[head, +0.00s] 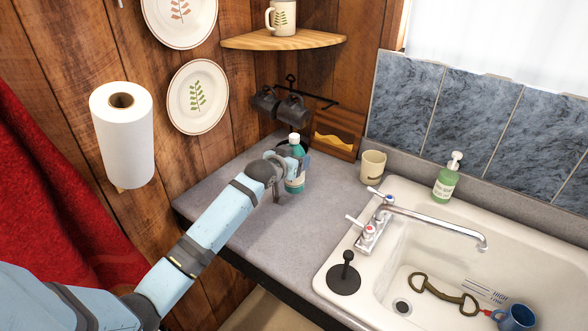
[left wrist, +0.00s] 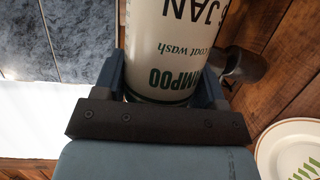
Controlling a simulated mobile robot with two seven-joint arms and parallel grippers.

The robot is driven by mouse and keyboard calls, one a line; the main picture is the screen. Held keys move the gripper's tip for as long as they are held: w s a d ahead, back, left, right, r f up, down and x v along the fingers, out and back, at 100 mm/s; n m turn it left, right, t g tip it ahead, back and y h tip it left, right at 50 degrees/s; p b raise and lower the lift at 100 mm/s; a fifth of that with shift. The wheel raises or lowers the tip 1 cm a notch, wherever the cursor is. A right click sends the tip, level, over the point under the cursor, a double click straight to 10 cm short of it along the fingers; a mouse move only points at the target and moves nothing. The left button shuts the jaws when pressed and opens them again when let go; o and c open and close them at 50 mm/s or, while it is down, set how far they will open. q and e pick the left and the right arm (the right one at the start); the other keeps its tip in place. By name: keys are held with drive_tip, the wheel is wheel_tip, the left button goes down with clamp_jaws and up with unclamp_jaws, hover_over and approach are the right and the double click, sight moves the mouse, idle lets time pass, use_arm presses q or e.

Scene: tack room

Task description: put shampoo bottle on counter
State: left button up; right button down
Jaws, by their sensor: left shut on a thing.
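The shampoo bottle (head: 295,174) is green with a pale label and a light cap. It stands about upright over the back part of the grey counter (head: 270,235); I cannot tell for sure whether its base touches the surface. My left gripper (head: 291,163) is shut around the bottle's body. In the left wrist view the white label of the shampoo bottle (left wrist: 172,50) fills the space between the two fingers of my left gripper (left wrist: 162,75), with its lettering upside down. My right gripper is not in view.
Behind the bottle are a rack with dark mugs (head: 292,110) and a wooden holder (head: 338,132). A beige cup (head: 372,166) stands to the right, by the sink (head: 345,243) with its tap (head: 430,226). A green pump bottle (head: 446,182) stands behind the sink. The front counter is clear.

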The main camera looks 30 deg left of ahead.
use_arm(q)
drive_tip(key=shift+f, duration=2)
drive_tip(key=shift+f, duration=0.1)
drive_tip(key=o, duration=1.2)
drive_tip(key=shift+o, duration=0.2)
drive_tip(key=b+v, duration=0.1)
drive_tip(key=v, duration=1.1)
